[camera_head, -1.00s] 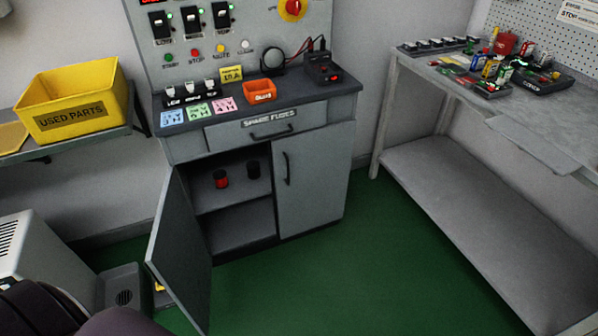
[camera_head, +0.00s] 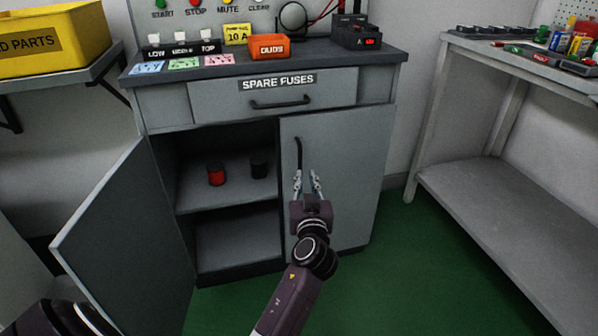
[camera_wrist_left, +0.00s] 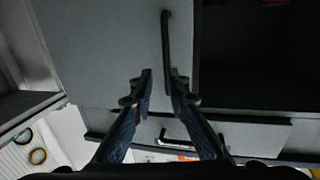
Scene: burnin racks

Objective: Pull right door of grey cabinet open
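The grey cabinet (camera_head: 155,108) stands ahead of me. Its right door (camera_head: 352,170) is shut and has a dark vertical bar handle (camera_head: 298,152) near its left edge. My left gripper (camera_head: 307,176) is in front of this door, with its fingers apart at the handle's lower end. In the left wrist view, the handle (camera_wrist_left: 166,40) runs between the two open fingertips (camera_wrist_left: 160,76) in the picture; I cannot tell whether they touch it. The cabinet's left door (camera_head: 125,235) stands wide open. My right gripper is not in view.
A red can (camera_head: 216,175) and a black can (camera_head: 259,167) stand on the inner shelf. The "SPARE FUSES" drawer (camera_head: 325,96) above is shut. A workbench (camera_head: 520,190) stands at right. Green floor (camera_head: 400,280) is clear between them.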

